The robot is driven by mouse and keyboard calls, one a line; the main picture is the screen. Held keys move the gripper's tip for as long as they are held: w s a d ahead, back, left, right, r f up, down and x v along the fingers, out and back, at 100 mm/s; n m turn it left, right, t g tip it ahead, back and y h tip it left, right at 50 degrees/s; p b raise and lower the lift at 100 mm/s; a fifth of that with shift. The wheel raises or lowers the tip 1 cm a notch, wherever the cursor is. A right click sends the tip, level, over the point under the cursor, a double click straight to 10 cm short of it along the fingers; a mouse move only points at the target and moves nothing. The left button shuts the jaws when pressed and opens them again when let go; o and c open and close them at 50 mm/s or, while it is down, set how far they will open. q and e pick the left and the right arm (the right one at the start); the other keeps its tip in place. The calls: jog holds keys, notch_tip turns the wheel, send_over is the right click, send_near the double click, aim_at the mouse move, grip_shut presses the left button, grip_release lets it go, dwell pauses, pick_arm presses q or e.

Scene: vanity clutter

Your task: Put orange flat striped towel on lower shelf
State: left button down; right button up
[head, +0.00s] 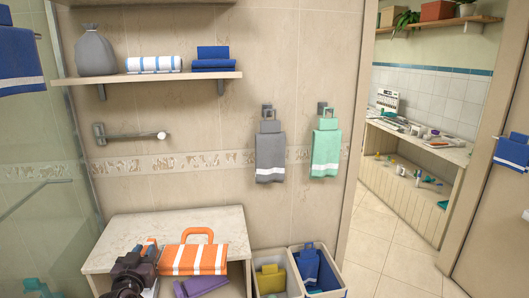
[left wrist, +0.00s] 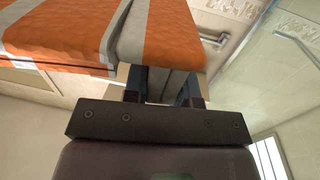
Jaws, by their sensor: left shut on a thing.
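The orange towel with white stripes (head: 194,259) is folded flat, with an orange loop at its top, in front of the low stone-topped cabinet (head: 165,225). It fills the top of the left wrist view (left wrist: 60,35). My left gripper (head: 151,256) is shut on the towel's left part; the fingers (left wrist: 165,85) show at its edge. Whether the towel touches the cabinet is unclear. A purple cloth (head: 200,287) lies in the cabinet's open compartment, partly hidden. The lower wall shelf (head: 130,78) carries other things. My right gripper is not in view.
A grey sack (head: 95,52), a white-blue striped towel (head: 154,63) and blue towels (head: 213,60) sit on the wall shelf. Grey (head: 270,155) and green (head: 325,150) towels hang on hooks. Two bins (head: 333,291) stand right of the cabinet. The cabinet top is mostly bare.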

pick_arm(q)
jog(key=s+d+h+b, duration=0.1)
jog(key=s+d+b, duration=0.1)
jog(key=s+d, duration=0.9)
jog(key=shift+s+m+b, duration=0.3)
jog(key=shift+s+m, duration=0.1)
jog(key=shift+s, duration=1.8)
